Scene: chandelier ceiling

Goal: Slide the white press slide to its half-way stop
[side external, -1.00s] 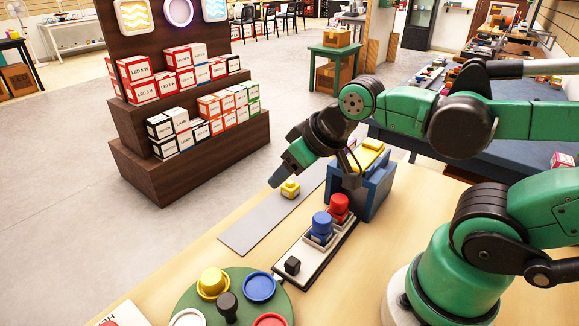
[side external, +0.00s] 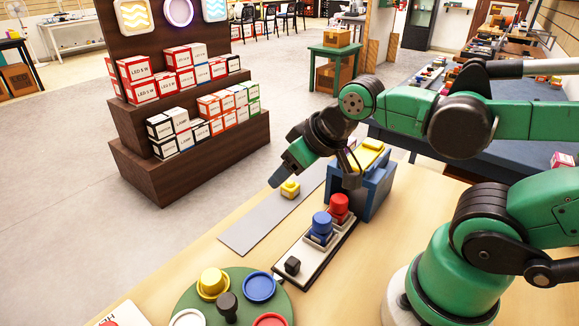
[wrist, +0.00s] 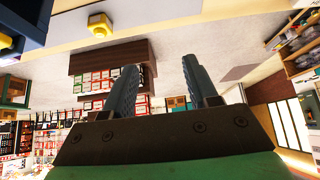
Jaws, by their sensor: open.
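The white press slide (side external: 309,266) is a long pale strip on the table, with a black knob (side external: 292,265) at its near end. It carries a blue piece (side external: 321,224) and a red piece (side external: 339,205), and its far end reaches towards the blue press frame (side external: 374,192) with a yellow top (side external: 369,157). My gripper (side external: 278,178) is in the air beyond the slide's left side, apart from it and pointing away towards the shelf. In the wrist view my gripper (wrist: 164,84) is open, with nothing between its fingers. The slide cannot be made out there.
A yellow block (side external: 290,189) sits on a grey strip (side external: 250,232) left of the slide. A green round tray (side external: 245,300) holding coloured rings stands in front. A dark wooden shelf with boxes (side external: 185,135) stands beyond the table. Bare table lies right of the slide.

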